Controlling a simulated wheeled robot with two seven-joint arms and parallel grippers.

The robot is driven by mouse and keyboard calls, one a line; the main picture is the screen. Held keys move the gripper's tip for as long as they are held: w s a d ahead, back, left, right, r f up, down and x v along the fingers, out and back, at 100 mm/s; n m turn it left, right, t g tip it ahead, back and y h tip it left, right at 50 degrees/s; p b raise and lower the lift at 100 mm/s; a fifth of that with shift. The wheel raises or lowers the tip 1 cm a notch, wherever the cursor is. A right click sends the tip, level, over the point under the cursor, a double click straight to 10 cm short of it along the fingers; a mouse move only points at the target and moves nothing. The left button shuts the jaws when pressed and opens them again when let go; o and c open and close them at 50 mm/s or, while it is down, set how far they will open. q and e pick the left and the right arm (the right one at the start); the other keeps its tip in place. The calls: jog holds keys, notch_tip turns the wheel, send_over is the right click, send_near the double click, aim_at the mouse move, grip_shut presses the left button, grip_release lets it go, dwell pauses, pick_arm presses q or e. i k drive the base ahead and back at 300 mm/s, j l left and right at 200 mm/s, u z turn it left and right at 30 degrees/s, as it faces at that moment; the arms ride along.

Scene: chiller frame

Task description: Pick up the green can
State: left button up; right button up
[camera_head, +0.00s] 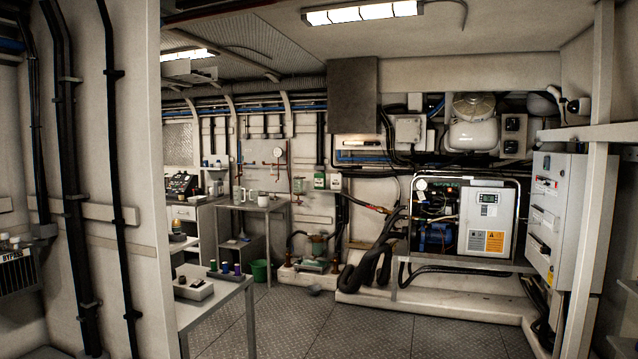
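I cannot tell for certain which thing is the green can. Neither of my grippers shows in the head view, and nothing is seen held.
The near grey table (232,284) also holds a grey box with knobs (194,288). A wall panel with black pipes (110,180) stands close on the left. A framed chiller unit (487,222) and a white cabinet (557,215) are at right. The metal floor (350,332) ahead is clear.

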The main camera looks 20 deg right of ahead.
aim_at(320, 178)
jog(key=i+l+z, duration=0.35)
jog(key=i, duration=0.35)
jog(key=i+l+z, duration=0.3)
jog(key=i, duration=0.4)
jog(key=i+z, duration=0.35)
jog(key=i, duration=1.45)
jog(key=i+j+z, duration=0.15)
jog(key=i, duration=0.95)
jog(key=i+j+u, duration=0.25)
jog(key=i, duration=0.3)
jog(key=i+u, duration=0.3)
jog(key=i, duration=0.25)
jog(key=i+l+u, duration=0.25)
jog(key=i, duration=0.35)
jog(key=i+l+u, duration=0.1)
jog(key=i+u, duration=0.2)
jog(key=i, duration=0.25)
